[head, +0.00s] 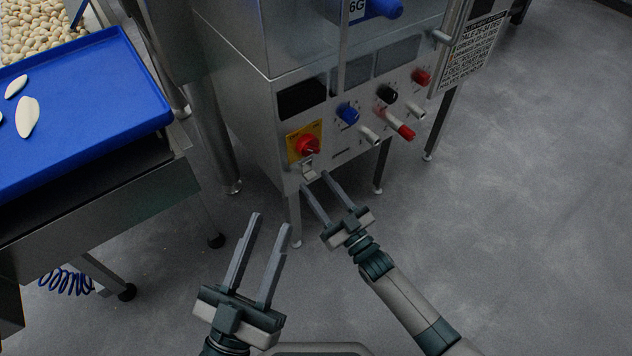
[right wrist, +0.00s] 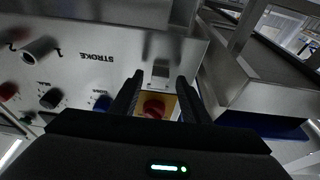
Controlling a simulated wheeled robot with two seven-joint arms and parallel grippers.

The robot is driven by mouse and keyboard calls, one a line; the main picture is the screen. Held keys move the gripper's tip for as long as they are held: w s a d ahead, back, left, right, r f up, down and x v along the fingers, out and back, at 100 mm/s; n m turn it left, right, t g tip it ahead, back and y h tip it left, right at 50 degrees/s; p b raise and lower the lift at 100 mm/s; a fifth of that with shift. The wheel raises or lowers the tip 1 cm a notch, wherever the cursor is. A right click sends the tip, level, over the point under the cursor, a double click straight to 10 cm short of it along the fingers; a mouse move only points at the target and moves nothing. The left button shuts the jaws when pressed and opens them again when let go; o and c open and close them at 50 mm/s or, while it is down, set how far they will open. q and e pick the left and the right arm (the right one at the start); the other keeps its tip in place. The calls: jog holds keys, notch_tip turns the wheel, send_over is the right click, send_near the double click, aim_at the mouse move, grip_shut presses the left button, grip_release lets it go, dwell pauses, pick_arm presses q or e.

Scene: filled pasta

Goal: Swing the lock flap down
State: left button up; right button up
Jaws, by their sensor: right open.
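The lock flap (head: 309,171) is a small metal piece on the front of the steel machine, just below a red rotary switch (head: 307,145) on a yellow plate (head: 291,149). My right gripper (head: 314,181) is open and empty, its fingertips close to the flap. In the right wrist view the flap (right wrist: 161,70) shows between the fingertips, with the red switch (right wrist: 153,108) below it in the picture. I cannot tell whether a finger touches the flap. My left gripper (head: 271,220) is open and empty above the floor, lower left of the machine.
The machine panel (head: 345,139) also carries a blue knob (head: 347,114), a black knob (head: 387,94), red knobs and a protruding red-tipped handle (head: 404,131). A blue tray (head: 100,85) with pale pasta pieces is at the left. The floor (head: 530,220) at the right is clear.

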pick_arm(q)
jog(key=f, duration=0.1)
jog(key=w+f+g, duration=0.1)
jog(key=w+f+g+p, duration=0.1)
jog(key=shift+a+f+y, duration=0.1)
jog(key=shift+f+y, duration=0.15)
jog(key=shift+y, duration=0.15)
pick_arm(e)
jog(key=v, duration=1.5)
jog(key=shift+s+d, duration=0.2)
jog(key=shift+s, duration=0.1)
